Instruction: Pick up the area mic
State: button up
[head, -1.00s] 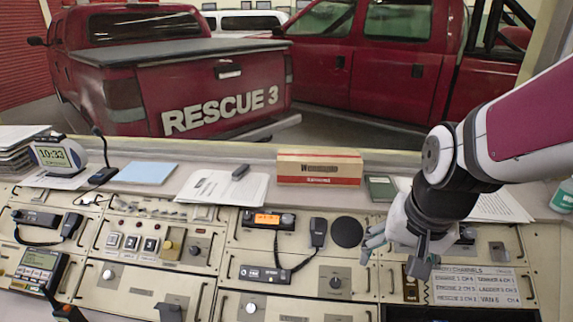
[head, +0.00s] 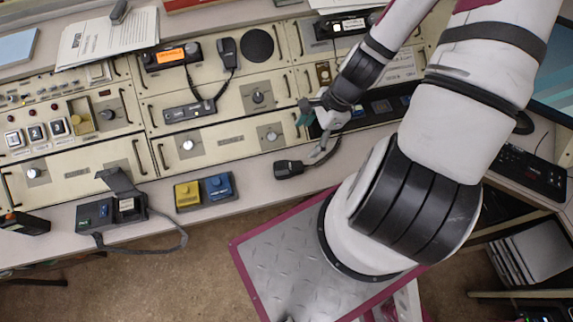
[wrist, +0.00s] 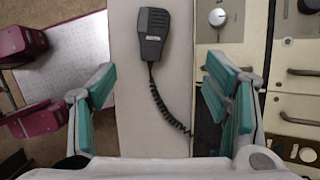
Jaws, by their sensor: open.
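A black hand mic (head: 289,169) lies on the pale front ledge of the console (head: 240,191), just below my gripper in the head view. I take it as the area mic; no readable label shows which mic it is. In the wrist view the mic (wrist: 154,33) lies ahead of the fingertips, between their lines, apart from both. Its coiled cord runs back toward the palm between the fingers. My gripper (head: 313,130) is open and empty, with teal finger pads; it also shows in the wrist view (wrist: 160,75).
Another hand mic (head: 228,52) lies on the console beside the orange-lit radio (head: 172,54). Blue (head: 217,187) and yellow (head: 188,195) pedal-like boxes sit on the ledge to the left. A knobbed panel (wrist: 219,20) borders the ledge on the right in the wrist view.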

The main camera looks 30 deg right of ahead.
jog(key=f+m, duration=0.1)
send_over(286, 168)
jog(key=d, duration=0.3)
notch_tip(286, 168, down, 8)
jog(key=shift+f, duration=0.1)
jog(key=a+f, duration=0.2)
jog(key=f, duration=0.1)
jog(key=shift+s+a+f, duration=0.1)
jog(key=shift+f, duration=0.1)
jog(key=shift+a+f, duration=0.15)
jog(key=shift+f, duration=0.4)
jog(key=c, duration=1.4)
